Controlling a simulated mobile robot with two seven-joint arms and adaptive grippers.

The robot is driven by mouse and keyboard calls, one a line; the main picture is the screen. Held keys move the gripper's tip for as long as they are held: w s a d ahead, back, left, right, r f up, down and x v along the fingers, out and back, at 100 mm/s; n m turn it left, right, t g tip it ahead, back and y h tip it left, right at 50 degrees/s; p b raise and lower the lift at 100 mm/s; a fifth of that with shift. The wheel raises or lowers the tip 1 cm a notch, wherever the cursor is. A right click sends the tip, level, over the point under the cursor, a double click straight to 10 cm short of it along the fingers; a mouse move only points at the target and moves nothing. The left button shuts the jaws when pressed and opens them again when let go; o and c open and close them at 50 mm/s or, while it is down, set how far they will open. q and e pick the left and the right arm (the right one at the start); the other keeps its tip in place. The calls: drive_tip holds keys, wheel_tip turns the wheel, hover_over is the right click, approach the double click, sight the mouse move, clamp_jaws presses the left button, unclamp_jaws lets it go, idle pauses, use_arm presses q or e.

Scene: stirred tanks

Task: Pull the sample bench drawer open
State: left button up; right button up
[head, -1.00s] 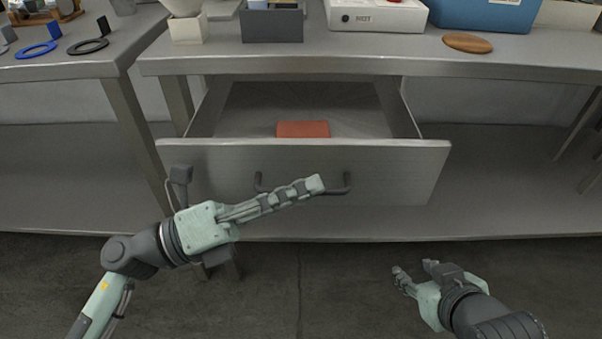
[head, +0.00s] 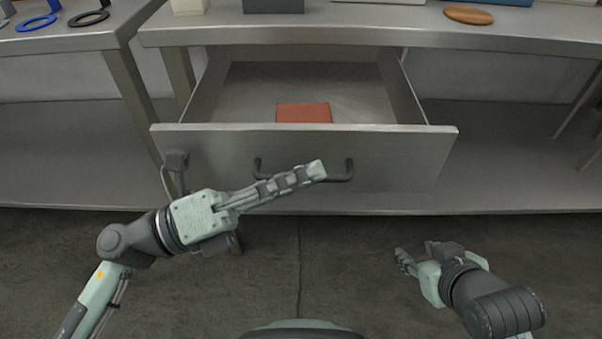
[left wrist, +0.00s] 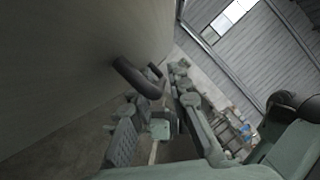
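The sample bench drawer (head: 215,150) is pulled partway out of the bench, with its grey front facing me. Its dark bar handle (head: 342,176) shows on both sides of my left gripper (head: 318,171), whose fingers cross the middle of the bar. In the left wrist view the handle (left wrist: 135,77) stands out from the drawer front (left wrist: 75,70) and runs in between the fingers of the left gripper (left wrist: 155,98). The exact finger contact is partly hidden. My right gripper (head: 415,254) is empty, low over the floor at the right, its fingers apart.
A reddish-brown block (head: 303,113) lies inside the drawer. The bench top (head: 370,33) holds a brown oval disc (head: 468,14) and several items cut off at the top. Another bench (head: 75,42) with a blue ring stands at left. The floor before the drawer is clear.

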use_arm(q)
drive_tip(key=v, duration=1.2)
drive_tip(key=shift+s+a, duration=0.1)
idle(0.4)
